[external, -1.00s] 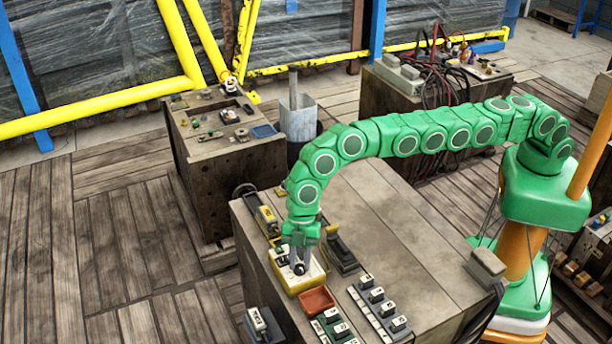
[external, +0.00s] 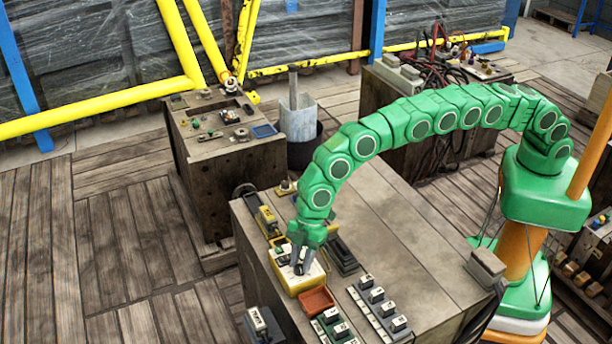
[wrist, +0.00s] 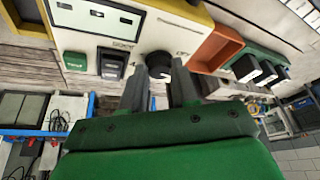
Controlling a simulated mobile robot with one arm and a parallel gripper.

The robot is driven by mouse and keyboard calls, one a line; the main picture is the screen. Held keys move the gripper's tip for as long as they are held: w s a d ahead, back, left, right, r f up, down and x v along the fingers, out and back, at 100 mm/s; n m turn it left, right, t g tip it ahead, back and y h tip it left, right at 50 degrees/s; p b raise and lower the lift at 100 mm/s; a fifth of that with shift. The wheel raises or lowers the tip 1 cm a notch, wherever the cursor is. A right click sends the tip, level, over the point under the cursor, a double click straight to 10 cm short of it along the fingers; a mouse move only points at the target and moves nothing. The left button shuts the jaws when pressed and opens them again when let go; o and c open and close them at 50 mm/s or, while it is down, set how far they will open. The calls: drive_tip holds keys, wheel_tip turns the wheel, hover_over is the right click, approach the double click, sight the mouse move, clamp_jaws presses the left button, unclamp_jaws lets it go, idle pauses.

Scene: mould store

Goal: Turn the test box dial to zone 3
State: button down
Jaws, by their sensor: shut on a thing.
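The test box (external: 297,272), a pale box with a yellow edge, sits on the near bench between a yellow-and-grey device and an orange tray. Its dial (wrist: 159,64) is a dark round knob with a pale mark, low on the white face in the wrist view. My gripper (external: 299,268) reaches down to the box from above, tilted. In the wrist view my gripper's two grey fingers (wrist: 171,78) stand on either side of the dial and are shut on it. A green button and dark switch (wrist: 111,64) sit beside the dial.
An orange tray (external: 317,301) lies close beside the box. Rows of labelled blocks (external: 377,295) stand to its right. A dark holder (external: 341,256) is just right of my gripper. The bench top (external: 400,230) is bare farther right.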

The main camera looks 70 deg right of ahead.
drive_tip(key=m, duration=0.1)
drive_tip(key=m+t, duration=0.1)
drive_tip(key=m, duration=0.1)
drive_tip(key=m+h, duration=0.1)
drive_tip(key=m, duration=0.1)
drive_tip(key=shift+s+t, duration=0.3)
drive_tip(key=shift+t, duration=0.1)
drive_tip(key=m, duration=0.1)
drive_tip(key=m+h, duration=0.1)
drive_tip(key=m, duration=0.1)
drive_tip(key=m+t, duration=0.1)
drive_tip(key=shift+s+a+m, duration=0.1)
drive_tip(key=shift+a+m, duration=0.15)
drive_tip(key=shift+m, duration=0.15)
drive_tip(key=m+h, duration=0.1)
drive_tip(key=m, duration=0.2)
drive_tip(key=shift+a+f+t, duration=0.1)
drive_tip(key=shift+a+t, duration=0.05)
drive_tip(key=shift+t, duration=0.25)
drive_tip(key=shift+a+m+h, duration=0.1)
drive_tip(key=shift+m+h, duration=0.4)
drive_tip(key=shift+m, duration=0.4)
drive_tip(key=shift+s+a+m+h, duration=0.1)
drive_tip(key=shift+m+h, duration=0.6)
drive_tip(key=shift+m, duration=1.6)
drive_tip(key=c, duration=0.8)
unclamp_jaws()
drive_tip(key=shift+c, duration=0.2)
